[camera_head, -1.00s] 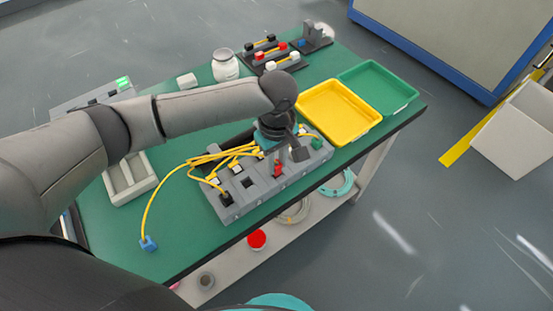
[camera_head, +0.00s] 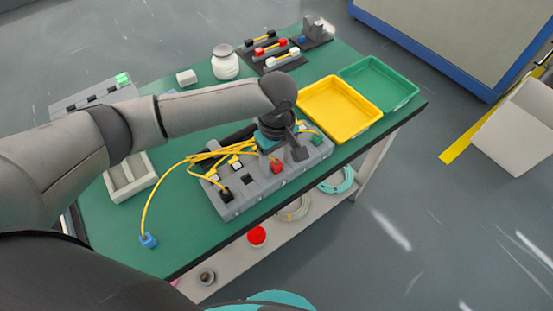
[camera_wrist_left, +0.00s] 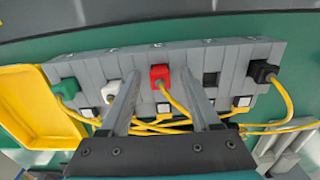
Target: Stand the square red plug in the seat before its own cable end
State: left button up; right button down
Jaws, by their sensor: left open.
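The square red plug (camera_head: 276,167) stands in a seat of the grey block (camera_head: 232,208), in the middle of the row. In the left wrist view the red plug (camera_wrist_left: 160,76) has a yellow cable running from it towards the cable ends. My left gripper (camera_head: 291,158) is open over the block. In the left wrist view its fingers (camera_wrist_left: 160,92) lie to either side of the red plug with visible gaps, not touching it. The plug's underside is hidden. My right gripper is not in view.
Green (camera_wrist_left: 65,88), white (camera_wrist_left: 113,88) and black (camera_wrist_left: 262,71) plugs stand in the block. One seat (camera_wrist_left: 211,79) is empty. A blue plug (camera_head: 148,241) lies on the table on its yellow cable. A yellow tray (camera_head: 318,92) and green tray (camera_head: 400,83) are behind right.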

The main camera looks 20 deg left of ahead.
aim_at(277, 164)
pick_arm(q)
jog(key=shift+r, duration=0.1)
notch_tip(277, 164, up, 15)
jog(key=p, duration=0.4)
jog(key=shift+p, duration=0.3)
